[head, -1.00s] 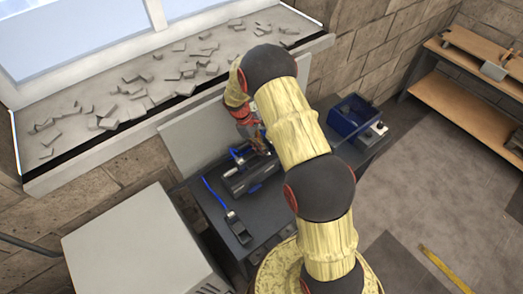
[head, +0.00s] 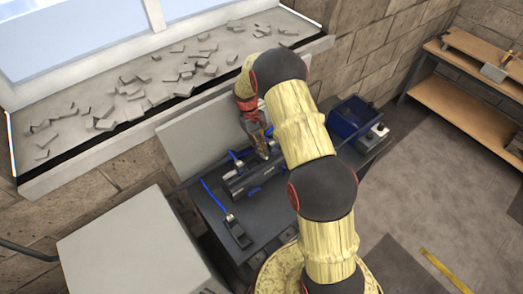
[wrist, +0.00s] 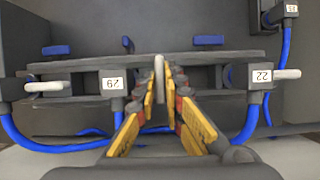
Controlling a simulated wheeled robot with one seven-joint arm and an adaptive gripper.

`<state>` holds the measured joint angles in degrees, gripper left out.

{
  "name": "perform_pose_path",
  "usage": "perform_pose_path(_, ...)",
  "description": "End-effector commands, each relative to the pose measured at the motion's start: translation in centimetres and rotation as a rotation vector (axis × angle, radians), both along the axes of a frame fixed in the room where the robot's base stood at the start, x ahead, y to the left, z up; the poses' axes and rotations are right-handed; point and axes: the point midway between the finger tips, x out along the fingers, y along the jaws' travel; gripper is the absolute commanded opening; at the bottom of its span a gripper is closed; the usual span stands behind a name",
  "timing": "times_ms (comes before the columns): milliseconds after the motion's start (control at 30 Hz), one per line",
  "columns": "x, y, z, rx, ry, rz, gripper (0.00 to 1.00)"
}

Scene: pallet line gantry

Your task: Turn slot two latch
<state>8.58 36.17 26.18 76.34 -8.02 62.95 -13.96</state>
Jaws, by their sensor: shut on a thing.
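A dark latch block (wrist: 215,80) runs across the wrist view, with pale latch levers on it. The left lever (wrist: 47,86) and the right lever (wrist: 288,73) lie sideways. The middle lever (wrist: 159,68) stands lengthwise in the picture. My gripper (wrist: 160,82) is shut on this middle lever, with a yellow finger on each side. No slot number shows by it. Labels appear upside down beside the other levers. In the head view my gripper (head: 263,150) is over the dark block (head: 250,183) on the bench; my arm partly hides it.
Blue cables (wrist: 245,120) loop below the block at both sides. A blue bin (head: 352,117) stands at the bench's right end. A black device with a blue cable (head: 237,230) lies at the front left. A grey cabinet (head: 135,245) stands left of the bench.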

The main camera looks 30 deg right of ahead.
Motion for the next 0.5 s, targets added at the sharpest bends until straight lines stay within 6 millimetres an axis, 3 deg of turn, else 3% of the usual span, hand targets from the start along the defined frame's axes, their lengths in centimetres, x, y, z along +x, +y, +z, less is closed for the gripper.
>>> perform_pose_path(367, 0.08, -0.03, 0.05, -0.001, -0.002, -0.006, 0.00)
perform_pose_path(400, 0.08, -0.03, 0.05, -0.001, -0.002, -0.005, 0.11)
perform_pose_path(500, 0.07, -0.03, 0.05, -0.001, -0.002, -0.005, 0.17)
